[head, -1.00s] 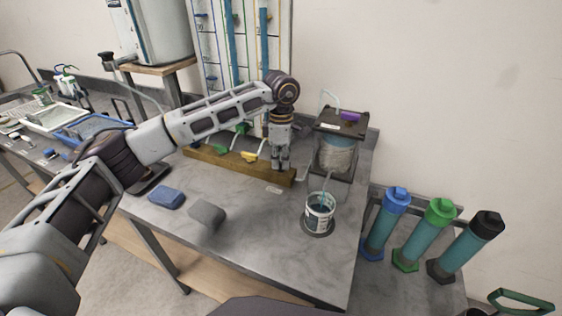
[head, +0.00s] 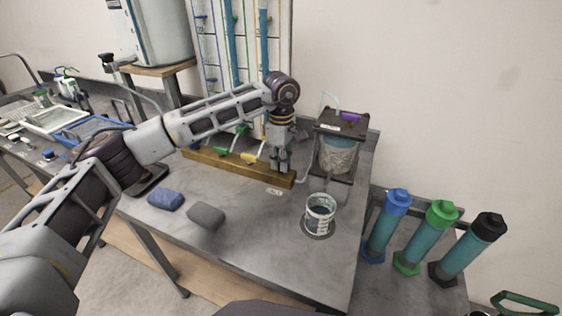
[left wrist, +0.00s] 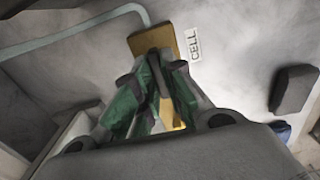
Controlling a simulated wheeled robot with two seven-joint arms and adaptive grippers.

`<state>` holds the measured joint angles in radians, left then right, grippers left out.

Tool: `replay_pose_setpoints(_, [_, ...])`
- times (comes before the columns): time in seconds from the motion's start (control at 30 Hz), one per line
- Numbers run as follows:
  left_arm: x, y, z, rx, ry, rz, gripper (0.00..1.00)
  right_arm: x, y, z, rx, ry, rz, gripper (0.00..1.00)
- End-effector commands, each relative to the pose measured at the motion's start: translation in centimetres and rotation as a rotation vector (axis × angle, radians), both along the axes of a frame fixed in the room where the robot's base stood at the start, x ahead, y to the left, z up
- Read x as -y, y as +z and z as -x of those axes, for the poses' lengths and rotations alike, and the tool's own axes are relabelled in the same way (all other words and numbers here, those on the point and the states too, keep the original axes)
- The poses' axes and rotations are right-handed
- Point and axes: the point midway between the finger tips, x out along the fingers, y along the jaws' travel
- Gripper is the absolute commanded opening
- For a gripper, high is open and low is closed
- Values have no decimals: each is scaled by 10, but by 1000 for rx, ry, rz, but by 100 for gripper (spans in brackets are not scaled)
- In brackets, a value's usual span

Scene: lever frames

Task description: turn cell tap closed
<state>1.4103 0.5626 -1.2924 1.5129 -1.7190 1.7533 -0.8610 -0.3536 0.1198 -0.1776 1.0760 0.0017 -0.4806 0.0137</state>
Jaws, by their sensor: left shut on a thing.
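My left gripper (head: 279,169) points down at the right end of the wooden tap bar (head: 225,168). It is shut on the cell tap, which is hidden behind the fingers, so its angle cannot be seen. The CELL label (head: 273,191) lies on the table in front of that end. In the left wrist view, the green-padded fingers (left wrist: 158,88) are over the bar's end (left wrist: 152,40), with the CELL label (left wrist: 194,44) beside it. My right gripper is not in view.
A green tap (head: 221,152) and a yellow tap (head: 249,158) sit further left on the bar. A framed jar (head: 338,155) and an open beaker (head: 319,213) stand to the right. Blue (head: 166,199) and grey (head: 206,215) blocks lie in front. Capped cylinders (head: 428,235) stand far right.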

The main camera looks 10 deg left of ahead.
Motion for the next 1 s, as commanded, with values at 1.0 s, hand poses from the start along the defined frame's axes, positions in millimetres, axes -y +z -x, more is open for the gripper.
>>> replay_pose_setpoints(1.0, [0, 39, -1, 4, 0, 0, 33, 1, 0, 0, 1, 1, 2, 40])
